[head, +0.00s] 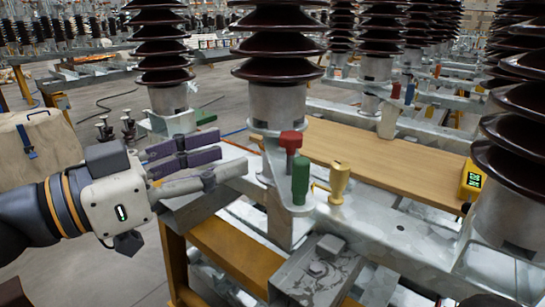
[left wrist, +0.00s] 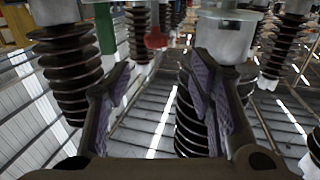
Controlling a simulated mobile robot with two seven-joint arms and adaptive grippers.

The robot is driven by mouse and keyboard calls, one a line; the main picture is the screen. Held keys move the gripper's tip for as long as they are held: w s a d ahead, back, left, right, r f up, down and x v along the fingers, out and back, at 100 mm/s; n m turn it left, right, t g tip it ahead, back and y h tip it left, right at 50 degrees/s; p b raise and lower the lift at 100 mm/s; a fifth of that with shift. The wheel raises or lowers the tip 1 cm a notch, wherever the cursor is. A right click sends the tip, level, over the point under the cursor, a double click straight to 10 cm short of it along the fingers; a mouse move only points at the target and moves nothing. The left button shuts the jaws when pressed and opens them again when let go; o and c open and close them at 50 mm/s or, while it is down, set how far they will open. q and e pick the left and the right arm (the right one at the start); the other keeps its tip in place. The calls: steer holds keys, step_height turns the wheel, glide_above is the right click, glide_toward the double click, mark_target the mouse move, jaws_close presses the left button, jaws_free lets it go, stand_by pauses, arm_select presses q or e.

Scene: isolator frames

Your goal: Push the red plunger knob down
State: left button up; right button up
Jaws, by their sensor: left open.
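The red plunger knob (head: 291,139) stands on the metal frame beside the brown insulator, just behind a green post (head: 301,182). A yellow post (head: 338,182) is to their right. My left gripper (head: 226,153) is to the left of the red knob, apart from it, with its fingers pointing right towards the insulator base. The fingers are spread, with purple pads and nothing between them. In the left wrist view the red knob (left wrist: 156,39) shows beyond the open fingers (left wrist: 164,68), near the top, with the green post (left wrist: 104,28) to its left. My right gripper is not seen.
A large insulator (head: 279,100) rises right behind the knob. A wooden board (head: 400,168) lies behind the posts, with a yellow device (head: 471,181) at its right end. Metal beams and a steel bracket (head: 317,272) fill the front. A case (head: 38,150) stands at the left.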

mark_target(282, 140)
arm_select(q)
steer(key=x, duration=1.1)
steer(key=shift+d, duration=0.5)
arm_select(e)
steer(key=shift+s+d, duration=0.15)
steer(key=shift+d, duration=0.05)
